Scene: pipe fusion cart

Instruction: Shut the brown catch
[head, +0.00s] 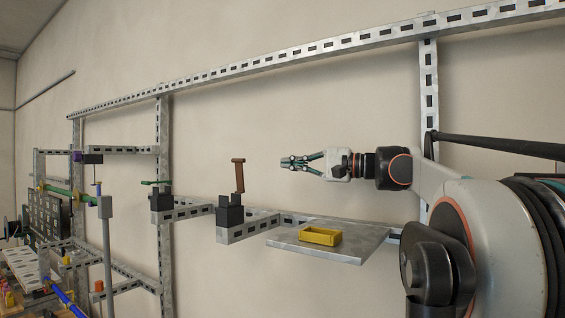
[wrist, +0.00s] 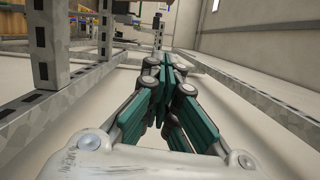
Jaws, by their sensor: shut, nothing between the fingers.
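The brown catch (head: 238,175) stands up from a black block (head: 230,215) at the end of a metal bracket, in the middle of the head view. It is close to upright, with a short bar across its top. My gripper (head: 284,163) is to the right of the catch, a little above its middle in the picture, with a gap between them. The gripper points left. In the wrist view its green fingers (wrist: 167,75) are together and empty. I cannot make out the brown catch in the wrist view.
A grey shelf (head: 350,247) with a yellow tray (head: 320,236) lies below my gripper. A second black block with a green lever (head: 156,183) is further left. Slotted metal rails (head: 300,52) frame the wall. Space around my gripper looks clear.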

